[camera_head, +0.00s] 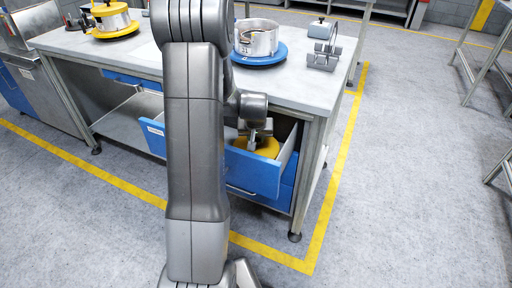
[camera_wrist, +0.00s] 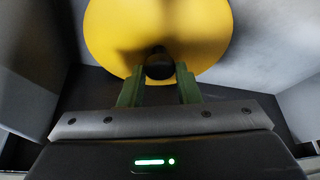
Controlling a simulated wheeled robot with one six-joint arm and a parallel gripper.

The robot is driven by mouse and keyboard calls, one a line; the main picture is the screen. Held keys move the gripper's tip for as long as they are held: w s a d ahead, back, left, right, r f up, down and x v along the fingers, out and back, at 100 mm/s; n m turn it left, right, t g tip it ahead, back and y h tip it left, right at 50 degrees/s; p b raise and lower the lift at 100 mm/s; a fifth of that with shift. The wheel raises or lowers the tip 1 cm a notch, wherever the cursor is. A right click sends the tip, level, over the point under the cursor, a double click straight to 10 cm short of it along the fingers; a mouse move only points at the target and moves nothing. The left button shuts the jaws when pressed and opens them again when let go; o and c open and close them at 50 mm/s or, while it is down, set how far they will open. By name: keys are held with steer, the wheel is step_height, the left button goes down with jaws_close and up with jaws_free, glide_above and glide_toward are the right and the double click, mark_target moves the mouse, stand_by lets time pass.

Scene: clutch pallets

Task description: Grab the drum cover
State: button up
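A round yellow cover with a dark knob, which looks like the drum cover (camera_head: 268,148), lies inside the open blue drawer (camera_head: 252,174). It also shows in the wrist view (camera_wrist: 205,35), with the knob near its lower edge. My gripper (camera_head: 255,139) reaches down into the drawer over the cover. Whether the fingertips are level with the knob is hard to tell. My arm hides part of the drawer in the head view.
The workbench (camera_head: 130,52) stands over the drawer. On it are a silver pot (camera_head: 257,42) on a blue disc (camera_head: 270,59), a yellow pot (camera_head: 108,15) on a yellow disc, and a metal holder (camera_head: 324,58). The drawer walls stand close around my gripper. The floor in front is clear.

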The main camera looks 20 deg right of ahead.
jaws_close()
